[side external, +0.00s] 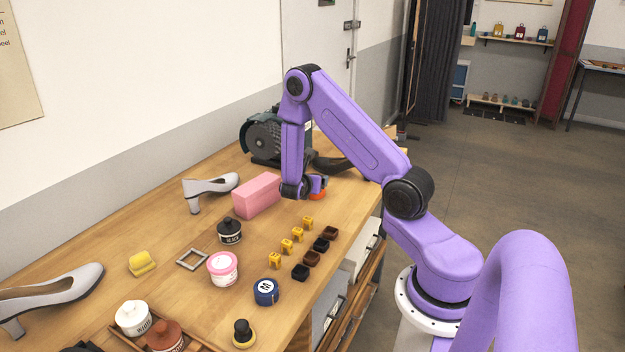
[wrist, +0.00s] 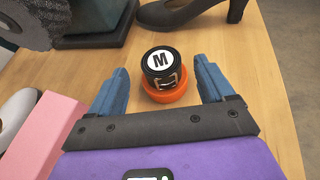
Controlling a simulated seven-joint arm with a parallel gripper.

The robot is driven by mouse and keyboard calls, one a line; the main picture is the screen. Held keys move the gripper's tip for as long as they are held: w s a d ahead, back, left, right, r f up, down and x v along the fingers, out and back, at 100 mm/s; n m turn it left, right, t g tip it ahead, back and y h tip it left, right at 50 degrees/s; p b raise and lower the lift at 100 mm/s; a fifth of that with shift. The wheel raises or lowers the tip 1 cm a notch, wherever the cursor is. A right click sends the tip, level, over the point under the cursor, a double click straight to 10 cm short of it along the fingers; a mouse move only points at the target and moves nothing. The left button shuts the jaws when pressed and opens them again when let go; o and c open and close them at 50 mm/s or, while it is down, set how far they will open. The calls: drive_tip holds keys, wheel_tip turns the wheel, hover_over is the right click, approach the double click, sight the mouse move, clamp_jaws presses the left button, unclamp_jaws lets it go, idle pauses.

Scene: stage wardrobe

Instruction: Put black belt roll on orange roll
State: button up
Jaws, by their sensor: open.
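The black belt roll (wrist: 160,60), with a white M label on top, sits on the orange roll (wrist: 166,96) in the wrist view, roughly centred. The orange roll's rim shows below it. My gripper (wrist: 160,66) is open, with one blue finger on each side of the stack and a visible gap to each. In the side external view my gripper (side external: 303,192) is low over the table's far part. A bit of the orange roll (side external: 318,194) shows beside it; the black roll cannot be made out there.
A pink block (side external: 257,195) stands just left of my gripper. A grinder-like machine (side external: 265,135) and a dark shoe (wrist: 190,14) are behind. Nearer are yellow and dark small blocks (side external: 298,234), a blue M roll (side external: 266,291) and jars (side external: 223,268). The table's right edge is close.

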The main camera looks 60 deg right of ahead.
drive_tip(key=s+a+r+m, duration=0.35)
drive_tip(key=a+r, duration=0.35)
drive_tip(key=a, duration=0.7)
drive_tip(key=s+a+r+m+g+y, duration=0.1)
drive_tip(key=s+a+r+m+y, duration=0.1)
drive_tip(key=s+a+y, duration=0.4)
drive_tip(key=s+a+r+m+g+y, duration=0.2)
drive_tip(key=s+a+r+y, duration=0.2)
drive_tip(key=s+a, duration=1.1)
drive_tip(key=s+y, duration=0.2)
drive_tip(key=y, duration=0.1)
drive_tip(key=shift+a+m, duration=0.35)
drive_tip(key=shift+a, duration=0.05)
